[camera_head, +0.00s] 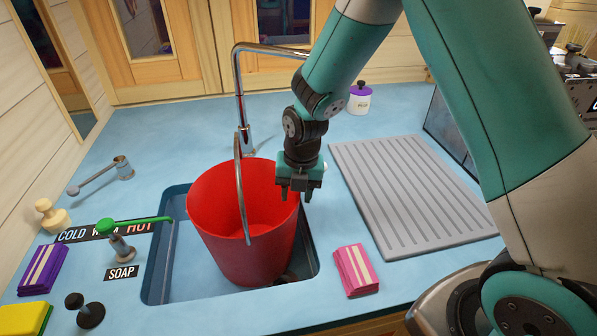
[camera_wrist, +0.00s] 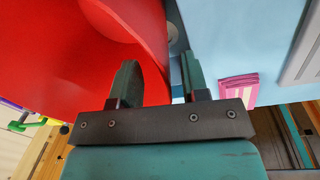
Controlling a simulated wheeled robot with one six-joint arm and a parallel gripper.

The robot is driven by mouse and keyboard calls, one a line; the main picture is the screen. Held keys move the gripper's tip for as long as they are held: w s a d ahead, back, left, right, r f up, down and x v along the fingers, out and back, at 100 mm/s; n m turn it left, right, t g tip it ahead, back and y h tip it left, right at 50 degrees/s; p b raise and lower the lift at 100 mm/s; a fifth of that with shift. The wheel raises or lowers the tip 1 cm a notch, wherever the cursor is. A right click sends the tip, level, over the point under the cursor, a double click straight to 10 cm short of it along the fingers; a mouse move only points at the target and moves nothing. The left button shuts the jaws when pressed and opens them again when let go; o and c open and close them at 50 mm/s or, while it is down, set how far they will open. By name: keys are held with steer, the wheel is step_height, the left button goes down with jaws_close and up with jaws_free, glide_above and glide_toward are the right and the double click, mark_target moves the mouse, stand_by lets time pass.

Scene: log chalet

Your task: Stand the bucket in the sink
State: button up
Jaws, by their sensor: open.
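The red bucket (camera_head: 245,245) is in the blue sink (camera_head: 158,262), upright or nearly so. My gripper (camera_head: 296,192) is open at the bucket's right rim. In the wrist view, the red bucket wall (camera_wrist: 85,60) fills the left side, and my open gripper (camera_wrist: 160,80) has one finger over the red and the other over the blue beside it. I cannot tell whether either finger touches the rim.
A tall metal faucet (camera_head: 240,95) rises behind the bucket. A grey ribbed drainboard (camera_head: 410,195) lies to the right.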

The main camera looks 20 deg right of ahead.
step_height(320, 180, up, 9)
steer(key=b, duration=0.2)
steer(key=s+a+r+m+y, duration=0.1)
steer(key=s+r+m, duration=0.4)
steer(key=s+m, duration=0.6)
steer(key=s+a+r+m+y, duration=0.2)
steer(key=s+a+r+m, duration=0.2)
steer(key=s+m, duration=0.8)
steer(key=shift+r+m, duration=0.6)
